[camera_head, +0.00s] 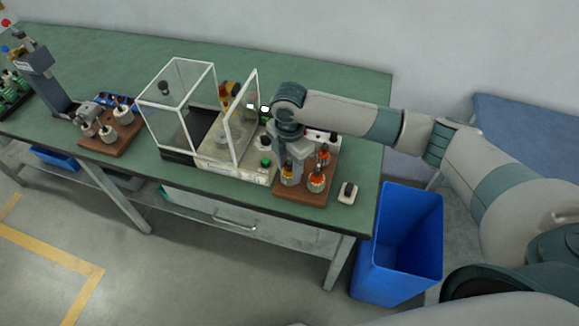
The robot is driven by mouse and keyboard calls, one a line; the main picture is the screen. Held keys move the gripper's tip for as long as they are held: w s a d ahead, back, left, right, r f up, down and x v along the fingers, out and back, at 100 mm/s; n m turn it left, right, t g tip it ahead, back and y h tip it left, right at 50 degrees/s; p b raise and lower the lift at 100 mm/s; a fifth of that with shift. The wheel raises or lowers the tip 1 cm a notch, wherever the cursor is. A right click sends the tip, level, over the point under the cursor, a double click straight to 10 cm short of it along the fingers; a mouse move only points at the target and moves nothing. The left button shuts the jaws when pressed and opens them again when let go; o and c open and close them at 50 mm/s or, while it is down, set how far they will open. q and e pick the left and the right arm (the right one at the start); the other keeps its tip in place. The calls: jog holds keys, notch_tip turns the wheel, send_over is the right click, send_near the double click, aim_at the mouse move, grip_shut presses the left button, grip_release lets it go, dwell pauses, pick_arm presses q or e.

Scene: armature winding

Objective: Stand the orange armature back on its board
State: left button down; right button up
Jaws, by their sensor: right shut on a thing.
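My right gripper (297,163) comes in from the right and points down over the brown board (304,198) at the right end of the green table. It is shut on an orange armature (288,175), at or just above the board's left side. The fingers hide part of it, and I cannot tell whether its base touches the board. Other orange armatures stand upright on the same board, one in front (317,181) and one further back (324,156). My left gripper is not in view.
A winding machine with a clear guard (180,105) stands left of the board, its open panel (242,110) near my arm. A small white box with a dark knob (347,192) sits right of the board. Another brown board (112,138) holds grey armatures. A blue bin (400,240) stands on the floor.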

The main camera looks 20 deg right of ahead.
jog(key=o, duration=1.4)
jog(key=shift+r, duration=0.15)
jog(key=shift+r+p, duration=2.15)
jog(key=shift+p, duration=0.35)
jog(key=shift+r+b, duration=0.35)
jog(key=shift+r, duration=0.3)
jog(key=shift+r+b, duration=2.1)
jog(key=shift+r, duration=5.9)
